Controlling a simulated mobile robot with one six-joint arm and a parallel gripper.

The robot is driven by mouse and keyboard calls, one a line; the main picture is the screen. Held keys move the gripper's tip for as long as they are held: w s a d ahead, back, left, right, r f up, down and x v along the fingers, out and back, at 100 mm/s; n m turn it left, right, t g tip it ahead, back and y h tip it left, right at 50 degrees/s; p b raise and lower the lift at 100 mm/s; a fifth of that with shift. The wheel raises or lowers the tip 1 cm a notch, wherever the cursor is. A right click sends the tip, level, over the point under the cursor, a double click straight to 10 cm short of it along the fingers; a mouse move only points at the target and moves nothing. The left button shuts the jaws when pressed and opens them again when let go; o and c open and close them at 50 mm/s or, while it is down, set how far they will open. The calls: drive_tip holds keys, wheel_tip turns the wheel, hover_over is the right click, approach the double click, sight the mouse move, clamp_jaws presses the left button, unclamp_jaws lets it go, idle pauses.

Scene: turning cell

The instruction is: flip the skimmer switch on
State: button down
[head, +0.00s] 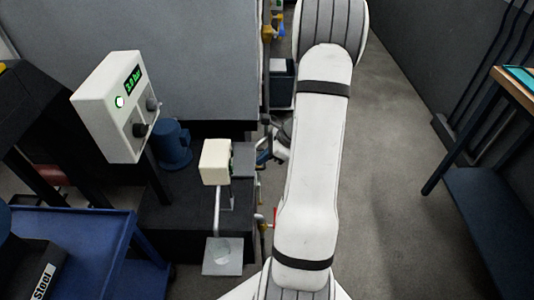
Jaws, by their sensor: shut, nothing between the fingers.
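No label reading skimmer is legible, so I cannot tell which control is the skimmer switch. My white arm spans the middle; I cannot make out my gripper's fingers.
A blue motor or pump (173,144) sits on the dark tank (165,215) behind the control box. A blue cart (75,240) stands at the lower left, and a small grey tray (222,256) is beside the tank. A bench (490,215) stands at the right. Floor between is clear.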

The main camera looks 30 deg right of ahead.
sight(232, 167)
drive_tip(key=w+a+f, duration=0.4)
drive_tip(key=a, duration=0.2)
drive_tip(key=shift+f, duration=0.2)
drive_tip(key=shift+d, duration=0.15)
